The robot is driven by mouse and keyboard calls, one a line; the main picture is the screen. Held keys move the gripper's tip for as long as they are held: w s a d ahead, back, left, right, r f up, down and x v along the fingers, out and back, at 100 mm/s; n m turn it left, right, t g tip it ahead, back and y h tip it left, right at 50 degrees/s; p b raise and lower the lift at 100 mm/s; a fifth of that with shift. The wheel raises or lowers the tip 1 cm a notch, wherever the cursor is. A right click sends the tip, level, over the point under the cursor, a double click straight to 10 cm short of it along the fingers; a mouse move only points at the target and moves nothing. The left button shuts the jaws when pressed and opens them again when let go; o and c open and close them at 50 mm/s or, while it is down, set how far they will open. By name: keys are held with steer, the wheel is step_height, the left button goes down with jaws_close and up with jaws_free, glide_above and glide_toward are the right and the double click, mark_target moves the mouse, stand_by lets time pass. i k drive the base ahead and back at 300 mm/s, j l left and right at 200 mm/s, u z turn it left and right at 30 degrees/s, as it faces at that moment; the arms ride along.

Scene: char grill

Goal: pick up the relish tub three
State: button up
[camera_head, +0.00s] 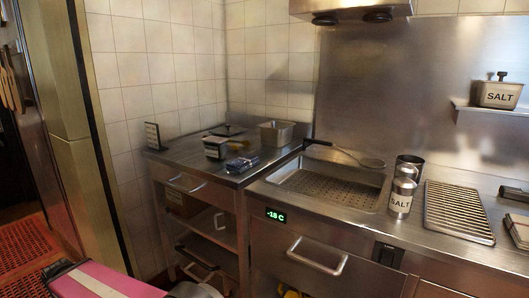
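Which object is relish tub three I cannot tell, as no readable label shows it. A small dark tub with a pale label (215,148) sits on the left steel counter (190,165). An open steel pan (277,132) stands behind it to the right, near the corner. My gripper is not in view; only a pink part of my arm shows at the bottom left, well below and in front of the counter.
A blue-black packet (242,165) lies right of the small tub. A black sign (152,136) stands at the counter's left end. A salt shaker (401,197) and grill rack (457,212) are farther right.

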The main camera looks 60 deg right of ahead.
mark_target(216, 148)
steer(key=z, duration=0.4)
steer(key=k+z, duration=0.15)
steer(key=z, duration=0.65)
steer(key=k+z, duration=0.15)
steer(key=z, duration=0.2)
steer(key=k+l, duration=0.5)
steer(key=i+j+u, duration=0.2)
steer(key=i+j, duration=0.25)
steer(key=j, duration=0.15)
steer(key=j+u, duration=0.2)
steer(key=l+z, duration=0.2)
